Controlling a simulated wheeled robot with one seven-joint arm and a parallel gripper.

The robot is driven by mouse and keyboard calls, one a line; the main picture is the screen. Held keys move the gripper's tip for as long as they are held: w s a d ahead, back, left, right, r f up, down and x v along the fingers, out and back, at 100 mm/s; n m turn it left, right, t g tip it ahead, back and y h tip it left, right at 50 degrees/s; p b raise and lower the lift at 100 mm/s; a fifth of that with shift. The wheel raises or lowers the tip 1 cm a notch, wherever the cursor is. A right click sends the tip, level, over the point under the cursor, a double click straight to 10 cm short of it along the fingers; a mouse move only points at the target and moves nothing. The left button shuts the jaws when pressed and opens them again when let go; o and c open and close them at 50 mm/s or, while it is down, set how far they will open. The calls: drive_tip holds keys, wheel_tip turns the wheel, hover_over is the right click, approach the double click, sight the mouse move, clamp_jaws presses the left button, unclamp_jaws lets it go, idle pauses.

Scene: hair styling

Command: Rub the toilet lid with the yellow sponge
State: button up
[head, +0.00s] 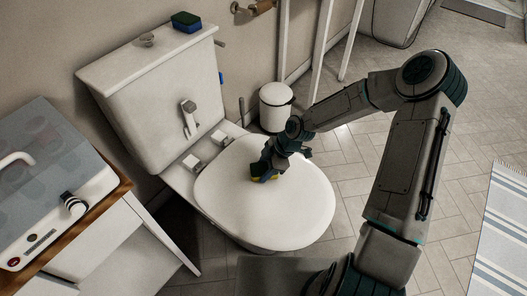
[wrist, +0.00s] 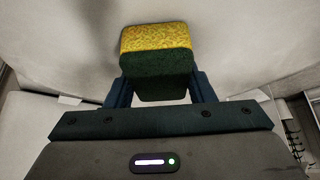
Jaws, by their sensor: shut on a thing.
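The toilet lid (head: 285,205) is white, closed and lies flat over the bowl in the middle of the head view. My gripper (head: 268,170) is low over the lid, near its centre. It is shut on the yellow sponge (wrist: 157,48), which has a dark green side. In the wrist view the sponge sits between both fingers of my gripper (wrist: 155,92).
A second sponge (head: 186,22), blue and green, lies on the toilet tank (head: 140,50). A white bin (head: 276,105) stands behind the lid. A wooden-topped cabinet with a white device (head: 50,205) is at left. A striped rug (head: 500,235) lies right on open tiled floor.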

wheel_tip(320, 180, up, 3)
drive_tip(key=shift+a+r+p, duration=0.15)
drive_tip(key=shift+p, duration=1)
drive_tip(key=shift+r+p, duration=0.6)
drive_tip(key=shift+r, duration=0.1)
drive_tip(key=shift+r+p, duration=1.25)
drive_tip(key=shift+r, duration=0.4)
